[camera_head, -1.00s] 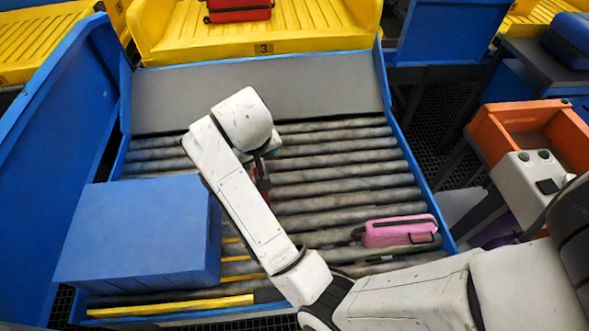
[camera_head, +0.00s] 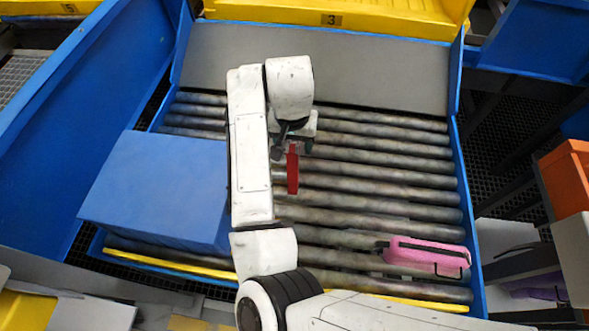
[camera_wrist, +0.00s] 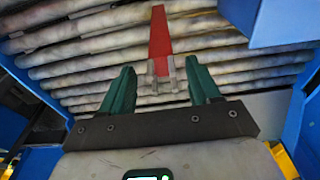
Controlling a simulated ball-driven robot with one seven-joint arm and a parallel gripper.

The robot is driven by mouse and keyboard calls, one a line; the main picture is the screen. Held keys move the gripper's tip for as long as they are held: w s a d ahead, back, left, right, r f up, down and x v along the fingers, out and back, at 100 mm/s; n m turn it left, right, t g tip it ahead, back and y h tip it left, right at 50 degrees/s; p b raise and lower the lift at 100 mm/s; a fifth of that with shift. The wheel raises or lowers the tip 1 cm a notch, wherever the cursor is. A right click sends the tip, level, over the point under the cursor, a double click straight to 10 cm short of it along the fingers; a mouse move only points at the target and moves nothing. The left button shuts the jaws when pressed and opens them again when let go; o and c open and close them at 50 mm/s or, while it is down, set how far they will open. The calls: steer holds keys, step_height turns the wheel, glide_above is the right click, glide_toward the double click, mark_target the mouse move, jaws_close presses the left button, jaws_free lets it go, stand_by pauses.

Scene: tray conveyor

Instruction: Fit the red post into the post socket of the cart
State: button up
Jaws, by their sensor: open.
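The red post (camera_head: 292,170) shows just below my gripper (camera_head: 295,138) in the head view, over the grey rollers. In the wrist view the red post (camera_wrist: 160,38) extends away from my gripper (camera_wrist: 160,68), with a grey forked piece at its near end. This end lies between the two green fingers, with a gap on each side. My gripper is open. I cannot tell whether the post touches the rollers. A yellow tray unit marked 3 (camera_head: 390,22) stands beyond the grey ramp; I cannot tell whether it is the cart. No post socket is visible.
A large blue box (camera_head: 155,190) sits on the rollers (camera_head: 375,185) at left. A pink case (camera_head: 425,256) lies at right. Blue side walls (camera_head: 75,125) bound the conveyor. An orange bin (camera_head: 566,180) stands at far right. The right-middle rollers are clear.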

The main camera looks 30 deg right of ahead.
mark_target(293, 148)
steer(key=shift+w+d+f+p, duration=0.1)
steer(key=shift+w+f+p, duration=0.1)
steer(key=shift+f, duration=0.7)
steer(key=shift+w+f+p, duration=0.1)
steer(key=shift+f+p, duration=0.05)
steer(key=shift+f, duration=0.7)
steer(key=shift+w+d+f+p, duration=0.1)
steer(key=shift+f+p, duration=0.1)
steer(key=shift+f, duration=0.7)
steer(key=shift+c, duration=0.3)
jaws_close()
